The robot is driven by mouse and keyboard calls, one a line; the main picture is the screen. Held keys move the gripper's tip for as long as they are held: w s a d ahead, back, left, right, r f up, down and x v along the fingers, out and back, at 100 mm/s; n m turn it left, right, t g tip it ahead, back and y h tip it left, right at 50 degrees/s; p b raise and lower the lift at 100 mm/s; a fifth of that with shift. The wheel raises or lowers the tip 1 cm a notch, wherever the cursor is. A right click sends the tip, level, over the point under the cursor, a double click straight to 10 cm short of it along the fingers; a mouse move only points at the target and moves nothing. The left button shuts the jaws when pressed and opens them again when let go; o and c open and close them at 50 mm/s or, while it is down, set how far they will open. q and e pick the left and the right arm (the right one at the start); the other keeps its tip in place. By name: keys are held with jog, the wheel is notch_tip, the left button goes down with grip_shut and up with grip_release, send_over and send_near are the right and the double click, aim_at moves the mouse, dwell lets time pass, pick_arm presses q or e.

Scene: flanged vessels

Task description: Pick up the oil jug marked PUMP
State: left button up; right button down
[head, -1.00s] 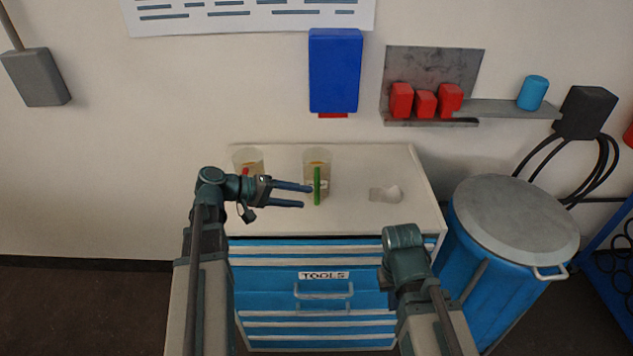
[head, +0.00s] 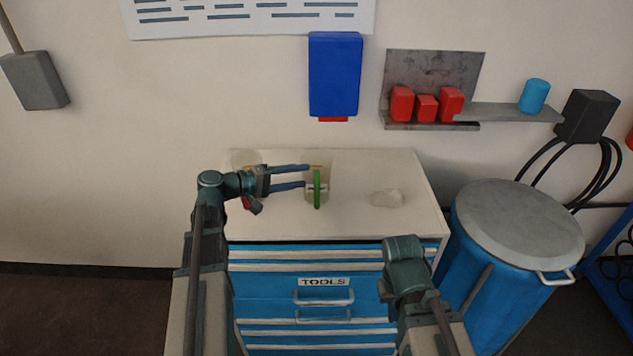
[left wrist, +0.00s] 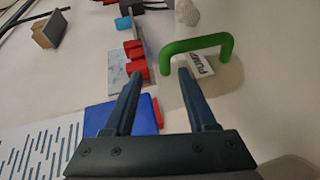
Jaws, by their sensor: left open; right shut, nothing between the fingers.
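The jug marked PUMP (head: 326,187) is a pale, see-through vessel with a green handle (head: 317,190), standing on the cabinet top. In the left wrist view its PUMP label (left wrist: 202,66) is readable beside the green handle (left wrist: 200,44). My left gripper (head: 307,176) is open, its fingertips at the jug's upper left. In the left wrist view one end of the handle appears between the fingertips (left wrist: 160,73); I cannot tell the depth. A second pale jug (head: 243,157) stands to the left, mostly behind my left gripper. My right arm's wrist shows at lower right; its fingers are not visible.
The blue-drawered cabinet has a white top (head: 385,165), bare toward the right except for a pale crumpled item (head: 386,198). A blue lidded bin (head: 470,255) stands to its right. A blue wall box (head: 335,75) and a shelf (head: 510,112) hang behind.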

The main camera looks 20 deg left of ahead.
aim_at(317, 174)
pick_arm(q)
jog(key=shift+w+d+f, duration=0.1)
jog(key=shift+w+d, duration=0.15)
jog(key=shift+d, duration=0.1)
jog(key=x, duration=0.1)
jog(key=b+x, duration=0.1)
jog(key=x, duration=0.3)
jog(key=shift+f+b, duration=0.35)
jog(key=shift+f, duration=0.05)
grip_shut()
